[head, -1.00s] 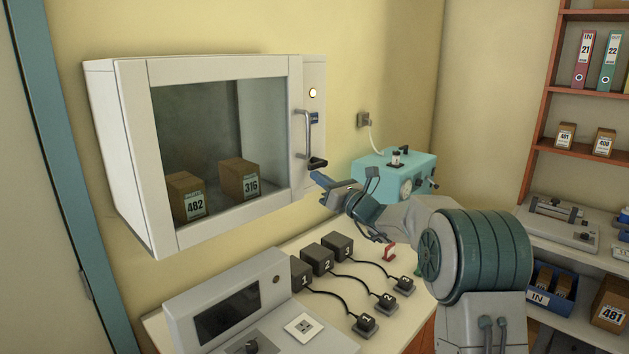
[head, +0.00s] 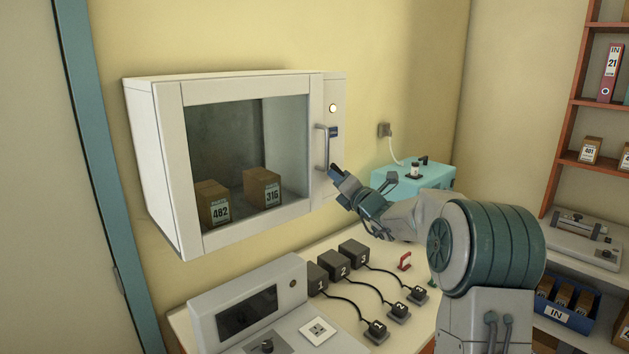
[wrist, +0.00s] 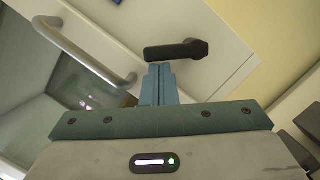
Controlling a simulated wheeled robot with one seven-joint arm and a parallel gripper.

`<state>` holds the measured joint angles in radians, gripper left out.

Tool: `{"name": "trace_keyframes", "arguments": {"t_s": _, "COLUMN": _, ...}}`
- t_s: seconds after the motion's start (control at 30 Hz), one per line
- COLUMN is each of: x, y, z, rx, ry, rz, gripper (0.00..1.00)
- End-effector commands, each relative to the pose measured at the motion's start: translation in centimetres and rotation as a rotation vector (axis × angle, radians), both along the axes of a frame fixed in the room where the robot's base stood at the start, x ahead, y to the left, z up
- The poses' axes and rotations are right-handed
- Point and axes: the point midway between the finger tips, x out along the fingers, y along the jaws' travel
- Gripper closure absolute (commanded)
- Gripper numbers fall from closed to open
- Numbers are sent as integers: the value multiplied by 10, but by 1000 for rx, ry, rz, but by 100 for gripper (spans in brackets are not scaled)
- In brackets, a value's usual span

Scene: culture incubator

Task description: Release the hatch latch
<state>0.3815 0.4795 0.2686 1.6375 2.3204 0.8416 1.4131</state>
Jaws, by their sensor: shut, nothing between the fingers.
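The white incubator hatch (head: 180,170) looks closed. A black latch lever (wrist: 178,50) sits on its right side, below the grey bar handle (wrist: 85,52). In the head view the lever is a small dark shape (head: 335,168) partly covered by my gripper (head: 336,176). In the wrist view my gripper (wrist: 161,68) has its blue fingers together and empty. Their tips are just under the lever's left part, touching it or very close; I cannot tell which. The lever's pivot end is the thicker block at its right.
A lit round lamp (head: 333,108) is on the hatch's right panel. Two boxes stand behind the glass. Below is a bench (head: 390,262) with several dark numbered blocks, cables and a console (head: 250,305). A teal device (head: 425,180) stands behind my arm.

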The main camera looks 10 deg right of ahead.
Motion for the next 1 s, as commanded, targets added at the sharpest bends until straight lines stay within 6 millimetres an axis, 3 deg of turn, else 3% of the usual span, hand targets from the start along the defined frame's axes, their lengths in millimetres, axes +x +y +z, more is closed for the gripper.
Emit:
{"name": "trace_keyframes", "arguments": {"t_s": 0.2, "x": 1, "y": -19, "z": 8, "rx": -2, "ry": -3, "rz": -21, "gripper": 100}}
{"name": "trace_keyframes", "arguments": {"t_s": 0.67, "x": 2, "y": -19, "z": 15, "rx": -4, "ry": -2, "rz": -17, "gripper": 100}}
{"name": "trace_keyframes", "arguments": {"t_s": 0.87, "x": -17, "y": -28, "z": 9, "rx": -5, "ry": -3, "rz": -18, "gripper": 100}}
{"name": "trace_keyframes", "arguments": {"t_s": 1.0, "x": -44, "y": -41, "z": 3, "rx": -6, "ry": -3, "rz": -21, "gripper": 100}}
